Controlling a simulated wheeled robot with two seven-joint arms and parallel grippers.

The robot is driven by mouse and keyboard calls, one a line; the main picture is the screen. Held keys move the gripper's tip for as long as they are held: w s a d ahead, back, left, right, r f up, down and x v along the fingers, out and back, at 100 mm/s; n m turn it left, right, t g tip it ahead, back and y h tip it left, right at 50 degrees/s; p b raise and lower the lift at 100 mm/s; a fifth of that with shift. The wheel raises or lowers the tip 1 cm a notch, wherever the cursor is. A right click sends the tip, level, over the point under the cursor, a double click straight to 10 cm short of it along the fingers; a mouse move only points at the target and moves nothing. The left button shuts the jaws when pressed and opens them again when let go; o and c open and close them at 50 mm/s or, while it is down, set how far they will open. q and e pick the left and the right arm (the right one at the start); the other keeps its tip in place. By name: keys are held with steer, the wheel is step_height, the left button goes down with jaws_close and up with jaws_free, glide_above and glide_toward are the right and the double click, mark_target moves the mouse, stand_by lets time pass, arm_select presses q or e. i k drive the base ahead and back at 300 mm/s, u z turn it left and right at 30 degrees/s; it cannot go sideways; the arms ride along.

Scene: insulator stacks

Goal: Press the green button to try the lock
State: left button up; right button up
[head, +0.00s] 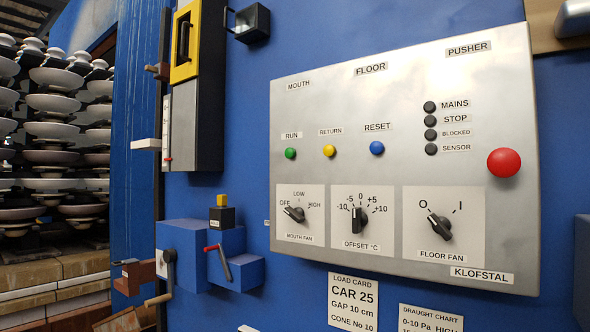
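The green button (290,153) sits under the RUN label at the left of a silver control panel (400,85). It looks unpressed-or-pressed alike from here; I cannot tell which. A yellow button (329,151) under RETURN and a blue button (377,148) under RESET are to its right. A larger red button (504,163) is at the panel's right. The lamps by MAINS, STOP, BLOCKED and SENSOR are dark, such as the STOP lamp (431,121). Neither of my grippers shows in the head view. Which part is the lock I cannot tell.
Three rotary knobs, including the mouth fan knob (294,214), are low on the panel. A blue box with levers (210,255) juts from the wall at lower left. A yellow-framed unit (186,40) is above it. White insulator stacks (53,130) stand at far left.

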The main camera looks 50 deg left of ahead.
mark_target(290, 152)
steer(key=k, duration=0.35)
steer(key=u, duration=1.4)
